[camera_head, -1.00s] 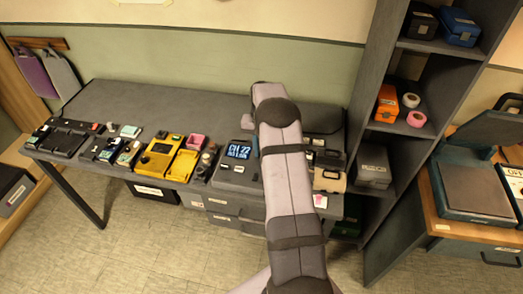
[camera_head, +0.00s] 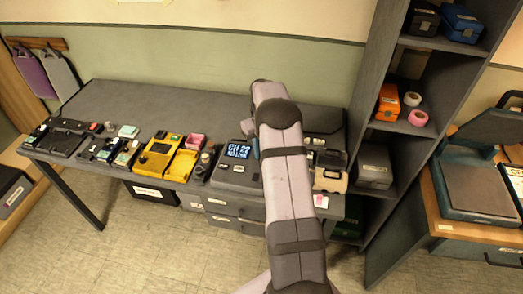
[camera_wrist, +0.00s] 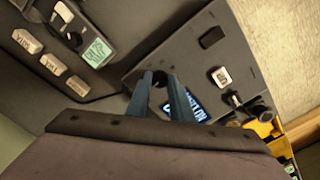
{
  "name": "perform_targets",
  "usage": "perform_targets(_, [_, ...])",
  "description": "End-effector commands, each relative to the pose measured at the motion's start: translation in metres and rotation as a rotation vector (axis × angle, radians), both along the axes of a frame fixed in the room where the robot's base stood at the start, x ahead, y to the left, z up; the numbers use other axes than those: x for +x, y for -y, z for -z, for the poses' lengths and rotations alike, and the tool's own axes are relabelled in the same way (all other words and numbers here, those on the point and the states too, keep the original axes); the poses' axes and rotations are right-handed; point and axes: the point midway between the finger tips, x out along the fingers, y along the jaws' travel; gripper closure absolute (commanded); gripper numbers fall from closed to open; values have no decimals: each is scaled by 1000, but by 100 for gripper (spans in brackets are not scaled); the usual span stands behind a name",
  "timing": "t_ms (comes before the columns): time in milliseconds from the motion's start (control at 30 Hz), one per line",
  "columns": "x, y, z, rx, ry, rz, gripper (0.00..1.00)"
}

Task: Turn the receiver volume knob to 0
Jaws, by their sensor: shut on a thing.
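The receiver (camera_head: 222,178) is a dark grey box on the bench with a lit blue screen (camera_head: 238,151) that appears to read "CH 22 NO LINK". It also shows in the wrist view (camera_wrist: 185,55), partly behind my fingers. My gripper (camera_wrist: 161,78) has its two blue-grey fingers on either side of a dark round knob (camera_wrist: 160,78) on the receiver's face, by the screen, and is shut on it. The knob is mostly hidden between the fingers, and I cannot read its pointer or scale. In the head view my arm hides the knob.
In the wrist view a device with a green label (camera_wrist: 96,52) and pale keys lies left of my fingers. A shelf unit (camera_head: 397,129) rises at right.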

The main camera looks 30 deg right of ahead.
Motion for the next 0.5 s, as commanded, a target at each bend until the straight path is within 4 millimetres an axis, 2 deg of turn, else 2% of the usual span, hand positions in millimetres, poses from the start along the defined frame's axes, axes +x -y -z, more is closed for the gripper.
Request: perform_targets(500, [1, 0, -2, -2, 5, -74, 100])
